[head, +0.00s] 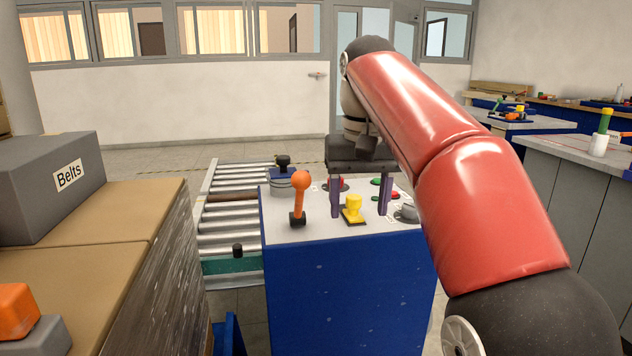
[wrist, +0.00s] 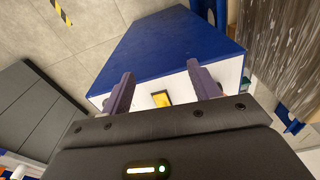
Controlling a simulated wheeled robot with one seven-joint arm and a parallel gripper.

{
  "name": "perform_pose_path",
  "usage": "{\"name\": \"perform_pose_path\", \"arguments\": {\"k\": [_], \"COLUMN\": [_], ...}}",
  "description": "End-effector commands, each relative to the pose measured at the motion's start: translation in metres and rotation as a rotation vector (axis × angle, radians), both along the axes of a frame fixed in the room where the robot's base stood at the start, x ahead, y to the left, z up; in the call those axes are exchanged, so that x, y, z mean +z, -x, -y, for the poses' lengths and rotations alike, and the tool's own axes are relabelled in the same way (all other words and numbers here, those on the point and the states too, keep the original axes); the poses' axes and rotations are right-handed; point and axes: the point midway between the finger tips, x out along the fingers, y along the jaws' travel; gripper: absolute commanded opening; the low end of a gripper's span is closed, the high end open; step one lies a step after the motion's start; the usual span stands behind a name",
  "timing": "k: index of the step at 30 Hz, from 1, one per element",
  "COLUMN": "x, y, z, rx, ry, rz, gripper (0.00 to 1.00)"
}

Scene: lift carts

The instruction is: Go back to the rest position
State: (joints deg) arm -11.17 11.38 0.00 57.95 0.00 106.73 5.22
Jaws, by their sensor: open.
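My gripper (head: 360,195) is open, with its two purple-grey fingers pointing down over the top of a blue cart with a white top (head: 348,285). Between and just below the fingers is a yellow switch (head: 352,208) on a dark base. The gripper holds nothing. In the wrist view the gripper's fingers (wrist: 163,88) stand apart, with the yellow switch (wrist: 161,99) showing between them. Whether a fingertip touches the cart top is unclear. My red arm reaches in from the right of the head view.
Stacked boxes with a grey "Belts" box (head: 45,190) stand at left. Workbenches (head: 580,160) are at right.

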Motion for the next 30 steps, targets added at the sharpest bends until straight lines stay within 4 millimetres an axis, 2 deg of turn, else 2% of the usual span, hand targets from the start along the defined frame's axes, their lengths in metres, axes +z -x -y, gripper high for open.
{"name": "perform_pose_path", "arguments": {"k": [7,11,17,24,27,30], "x": [-0.013,-0.032,-0.086,-0.169,-0.195,-0.211], "y": [0.031,0.06,0.117,0.182,0.198,0.207], "z": [0.02,0.035,0.059,0.078,0.082,0.084], "rx": [-0.019,-0.036,-0.064,-0.092,-0.099,-0.103], "ry": [-0.011,-0.018,-0.024,-0.02,-0.018,-0.016], "rz": [0.07,0.131,0.243,0.365,0.399,0.417], "gripper": [0.61,0.61,0.61,0.61,0.61,0.61]}}
